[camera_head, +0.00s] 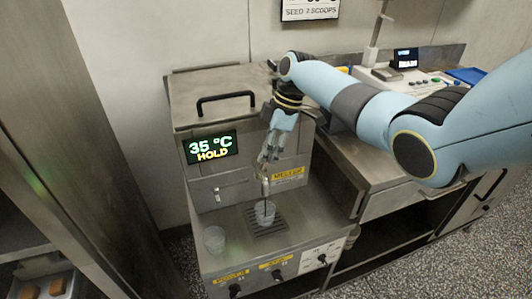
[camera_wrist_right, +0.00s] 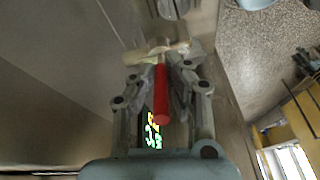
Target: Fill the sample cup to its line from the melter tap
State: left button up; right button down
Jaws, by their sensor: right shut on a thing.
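The melter (camera_head: 240,180) is a steel cabinet with a display reading 35 °C HOLD. My right gripper (camera_head: 266,158) comes down in front of it at the tap. In the right wrist view, the right gripper (camera_wrist_right: 160,52) is shut on the red tap handle (camera_wrist_right: 160,95). A clear cup (camera_head: 265,218) stands upright on the drip grate (camera_head: 268,232) under the tap. A dark thin streak shows at the cup; its level and line are too small to read. A second clear cup (camera_head: 214,239) stands to the left, off the grate. My left gripper is not in view.
Knobs with yellow labels (camera_head: 231,275) line the melter's front. A black handle (camera_head: 226,102) is on its lid. A steel counter (camera_head: 375,170) with devices stands to the right, and a steel cabinet (camera_head: 75,140) stands close on the left.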

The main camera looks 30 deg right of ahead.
jog(key=shift+s+d+f+y, duration=0.15)
jog(key=shift+d+f+y, duration=0.15)
jog(key=shift+y, duration=0.1)
jog(key=shift+r, duration=0.15)
jog(key=c, duration=1.5)
grip_release()
jog(key=shift+o, duration=0.8)
jog(key=shift+d+r, duration=0.25)
jog(key=shift+r, duration=0.25)
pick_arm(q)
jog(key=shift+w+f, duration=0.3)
pick_arm(e)
jog(key=v, duration=1.1)
jog(key=shift+s, duration=0.25)
